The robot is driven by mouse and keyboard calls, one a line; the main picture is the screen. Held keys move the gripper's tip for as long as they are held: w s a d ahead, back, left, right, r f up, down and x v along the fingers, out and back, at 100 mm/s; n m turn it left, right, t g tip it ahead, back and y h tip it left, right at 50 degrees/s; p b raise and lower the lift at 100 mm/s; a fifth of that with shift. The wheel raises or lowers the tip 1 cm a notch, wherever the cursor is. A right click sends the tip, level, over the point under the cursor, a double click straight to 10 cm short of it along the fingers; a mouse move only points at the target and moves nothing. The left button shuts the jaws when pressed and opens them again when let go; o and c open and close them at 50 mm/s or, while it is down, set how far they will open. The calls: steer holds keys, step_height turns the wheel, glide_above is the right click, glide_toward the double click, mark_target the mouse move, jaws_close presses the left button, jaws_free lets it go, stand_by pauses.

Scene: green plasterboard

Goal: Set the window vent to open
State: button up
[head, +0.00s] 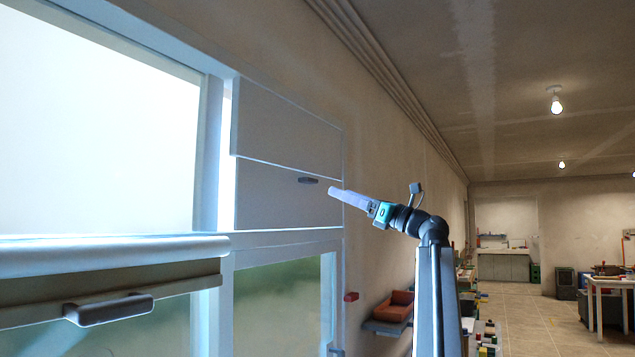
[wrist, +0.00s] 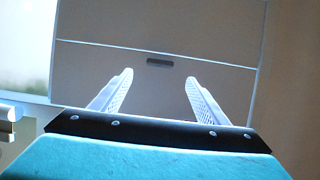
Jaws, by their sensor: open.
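The window vent is a grey panel in the upper part of the window frame, with an upper panel (head: 285,125) and a lower panel (head: 275,200) split by a horizontal seam. A small dark oval handle (head: 308,180) sits near the top of the lower panel; it also shows in the wrist view (wrist: 159,62), just under the seam. My gripper (head: 332,191) is in front of the lower panel, a little right of and below the handle in the head view. In the wrist view its two fingers (wrist: 158,80) are spread apart and empty, with the handle beyond and between their tips.
A window sash with a dark bar handle (head: 108,309) juts out at lower left. A lower window pane (head: 285,300) lies below the vent. A small shelf with a reddish box (head: 398,307) is on the wall to the right.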

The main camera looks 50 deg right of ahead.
mark_target(313, 182)
steer(key=p+x, duration=0.3)
steer(key=x, duration=0.7)
steer(key=shift+w+p, duration=0.2)
steer(key=shift+p, duration=0.15)
steer(key=shift+a, duration=0.1)
steer(key=c, duration=1.5)
